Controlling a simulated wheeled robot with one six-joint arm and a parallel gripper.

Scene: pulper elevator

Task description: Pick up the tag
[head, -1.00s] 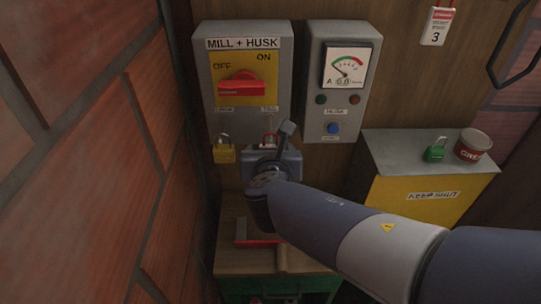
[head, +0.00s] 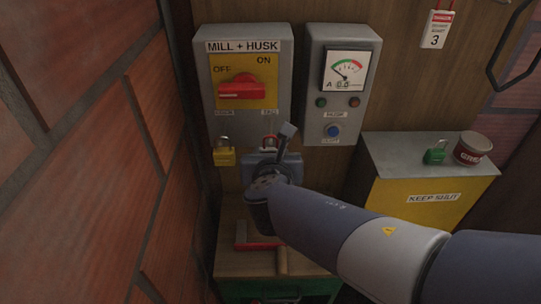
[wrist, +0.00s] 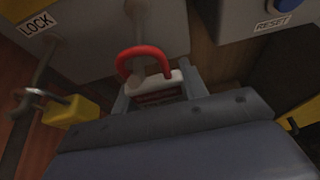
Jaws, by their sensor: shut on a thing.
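The tag (wrist: 156,84) is a white and red piece with a thick red loop (wrist: 145,53). In the wrist view it sits between the fingers of my gripper (wrist: 157,94), which is shut on it. The red loop is at a grey peg under the switch box, and I cannot tell whether it is still hooked there. In the head view only a bit of red (head: 269,140) shows above my gripper (head: 270,150), below the MILL + HUSK switch box (head: 285,75). My gripper and wrist hide the rest of the tag.
A yellow padlock (head: 224,156) hangs left of my gripper, close by. A gauge box (head: 313,110) is at the right. A yellow-fronted bin (head: 395,205) carries a green padlock (head: 435,156) and a tin (head: 471,150). A brick wall (head: 110,160) stands close at left.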

